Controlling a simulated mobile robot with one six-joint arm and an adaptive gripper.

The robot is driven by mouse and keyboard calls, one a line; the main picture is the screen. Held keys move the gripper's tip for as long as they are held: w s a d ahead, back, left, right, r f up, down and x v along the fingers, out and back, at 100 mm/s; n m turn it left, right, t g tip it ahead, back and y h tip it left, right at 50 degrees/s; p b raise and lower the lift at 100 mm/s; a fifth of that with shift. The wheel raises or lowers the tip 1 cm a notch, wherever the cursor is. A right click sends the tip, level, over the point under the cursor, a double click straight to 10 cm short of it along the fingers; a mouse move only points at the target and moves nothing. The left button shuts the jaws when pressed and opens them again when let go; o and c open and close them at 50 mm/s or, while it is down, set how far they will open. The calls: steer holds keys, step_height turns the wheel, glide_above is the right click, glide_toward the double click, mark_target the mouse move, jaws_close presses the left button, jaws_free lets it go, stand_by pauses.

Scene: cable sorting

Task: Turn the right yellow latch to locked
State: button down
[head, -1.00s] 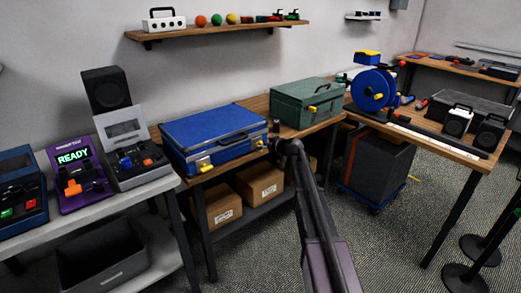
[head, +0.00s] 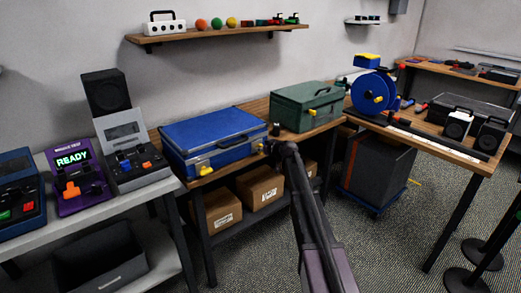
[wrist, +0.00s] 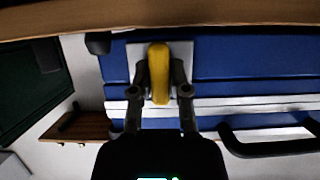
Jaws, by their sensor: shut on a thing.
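The blue case (head: 205,140) lies shut on the wooden bench, its handle on the front side. Its left yellow latch (head: 203,171) is in plain view at the front left. The right yellow latch (wrist: 159,72) shows in the wrist view on a pale plate, its long side nearly upright in the picture. My gripper (wrist: 159,78) has one finger on each side of this latch and is shut on it. In the head view my gripper (head: 268,148) is at the case's front right end and mostly hides that latch.
A green case (head: 308,104) with its own yellow latch stands to the right on the bench. A small dark object (head: 276,129) stands between the cases. Cardboard boxes (head: 260,188) sit on the shelf below.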

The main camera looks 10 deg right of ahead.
stand_by(0.4)
steer(key=m+g+y+b, duration=0.1)
steer(key=m, duration=0.2)
steer(key=shift+w+d+f+y, duration=0.1)
steer(key=shift+y, duration=0.3)
steer(key=m+y+b, duration=0.1)
steer(key=m+y, duration=0.1)
steer(key=m, duration=0.1)
steer(key=shift+f+g+b, duration=0.15)
steer(key=shift+g+b, duration=0.15)
steer(key=shift+b, duration=0.05)
steer(key=m+y+b, duration=0.1)
steer(key=m, duration=0.1)
steer(key=m+y+b, duration=0.1)
steer(key=m+b, duration=0.1)
steer(key=shift+f+y, duration=0.15)
steer(key=shift+y, duration=0.15)
steer(key=shift+d+m+y+b, duration=0.1)
steer(key=shift+m+y+b, duration=0.7)
steer(key=shift+m, duration=1)
steer(key=c, duration=0.6)
jaws_free()
steer(key=shift+t+h, duration=0.3)
steer(key=shift+t, duration=0.1)
